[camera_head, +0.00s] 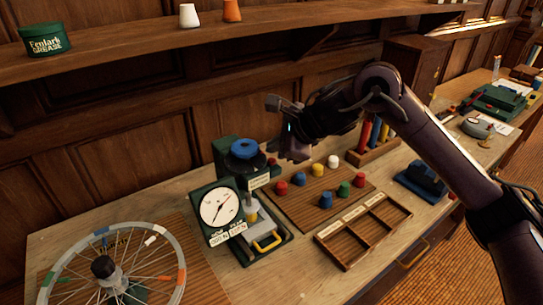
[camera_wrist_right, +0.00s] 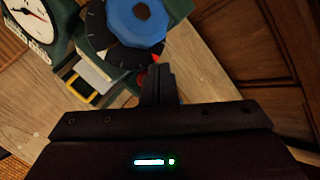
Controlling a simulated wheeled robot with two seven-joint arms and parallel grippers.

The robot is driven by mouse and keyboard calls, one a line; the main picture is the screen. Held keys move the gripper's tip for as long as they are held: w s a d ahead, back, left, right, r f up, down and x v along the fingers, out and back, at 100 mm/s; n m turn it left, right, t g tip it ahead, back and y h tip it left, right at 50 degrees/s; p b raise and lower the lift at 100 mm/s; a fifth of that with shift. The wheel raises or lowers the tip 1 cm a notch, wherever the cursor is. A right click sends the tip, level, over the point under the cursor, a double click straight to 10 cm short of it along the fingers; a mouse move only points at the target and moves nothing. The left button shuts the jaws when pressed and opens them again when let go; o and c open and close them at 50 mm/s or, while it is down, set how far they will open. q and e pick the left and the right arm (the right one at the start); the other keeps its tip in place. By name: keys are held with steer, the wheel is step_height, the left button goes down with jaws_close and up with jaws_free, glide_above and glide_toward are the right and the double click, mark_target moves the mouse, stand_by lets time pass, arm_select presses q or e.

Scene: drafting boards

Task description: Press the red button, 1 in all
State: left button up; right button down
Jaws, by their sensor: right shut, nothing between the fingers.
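A small red spot (camera_wrist_right: 155,58) shows at the rim of the dark dial under the blue octagonal knob (camera_wrist_right: 137,20); I cannot tell whether it is a button. In the head view the blue knob (camera_head: 244,148) tops a green device, and a little red shows at its right (camera_head: 271,162). Two red round pieces, one left (camera_head: 281,187) and one right (camera_head: 358,180), stand on a brown board. My right gripper (camera_head: 293,150) is shut and empty, above the bench just right of the knob. Its fingertips (camera_wrist_right: 158,70) appear close to the red spot; contact cannot be told. My left gripper is out of view.
A white gauge (camera_head: 219,206) and a yellow handle (camera_head: 267,243) are on the green device. Yellow, white, blue and green pieces share the brown board (camera_head: 293,211). A divided wooden tray (camera_head: 341,256) lies in front. A spoked wheel (camera_head: 153,240) is at left. A shelf (camera_head: 150,52) runs above.

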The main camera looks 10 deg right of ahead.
step_height(320, 180, up, 4)
steer(key=shift+s+f+p, duration=0.1)
steer(key=shift+f+p, duration=0.15)
steer(key=shift+p, duration=0.6)
steer(key=shift+d+f, duration=0.1)
